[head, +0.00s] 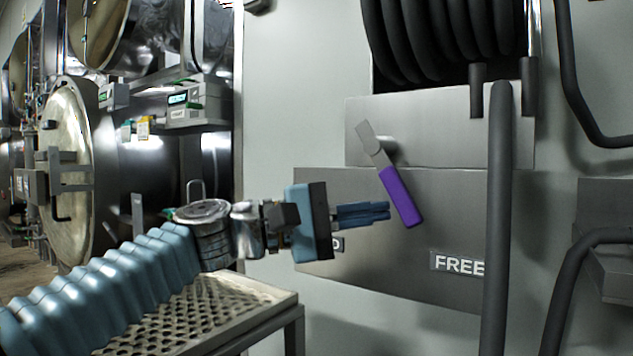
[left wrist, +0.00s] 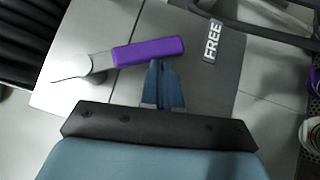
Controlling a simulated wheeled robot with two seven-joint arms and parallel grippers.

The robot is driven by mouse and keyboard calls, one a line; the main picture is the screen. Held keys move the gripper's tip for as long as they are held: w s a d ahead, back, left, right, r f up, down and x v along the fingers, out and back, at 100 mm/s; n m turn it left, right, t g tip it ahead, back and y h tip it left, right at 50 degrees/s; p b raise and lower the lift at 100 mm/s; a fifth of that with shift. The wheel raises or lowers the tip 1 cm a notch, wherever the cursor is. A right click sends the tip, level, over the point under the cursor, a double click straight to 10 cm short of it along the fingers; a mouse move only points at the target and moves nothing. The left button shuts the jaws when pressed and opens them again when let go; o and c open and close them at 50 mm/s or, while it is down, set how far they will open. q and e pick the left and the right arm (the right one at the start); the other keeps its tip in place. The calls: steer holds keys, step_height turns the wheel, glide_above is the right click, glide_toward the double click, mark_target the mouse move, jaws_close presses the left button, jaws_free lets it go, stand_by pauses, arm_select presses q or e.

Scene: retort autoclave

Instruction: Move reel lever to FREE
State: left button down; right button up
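The reel lever has a flat grey arm and a purple grip (head: 402,197); it hangs from a pivot on the grey metal panel, tilted down and to the right. The FREE label (head: 457,263) is below and right of the grip, partly covered by a black hose. My left gripper (head: 388,210) has its blue fingers together with nothing between them, just left of the grip. In the left wrist view, the fingertips (left wrist: 160,64) are beside the purple grip (left wrist: 148,51); I cannot tell whether they touch. FREE also shows there (left wrist: 212,41). My right gripper is not in view.
A second label (head: 337,244), mostly hidden behind my left gripper, ends in "D". A coiled black hose (head: 440,40) is above the panel, and a thick hose (head: 497,220) hangs down right of the lever. A perforated metal tray (head: 215,300) stands below my left arm.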

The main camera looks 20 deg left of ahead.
arm_select(q)
steer(key=shift+s+d, duration=0.15)
steer(key=shift+d, duration=0.25)
steer(key=shift+s+d, duration=0.1)
steer(key=shift+d, duration=0.05)
stand_by(0.4)
steer(key=v, duration=1.4)
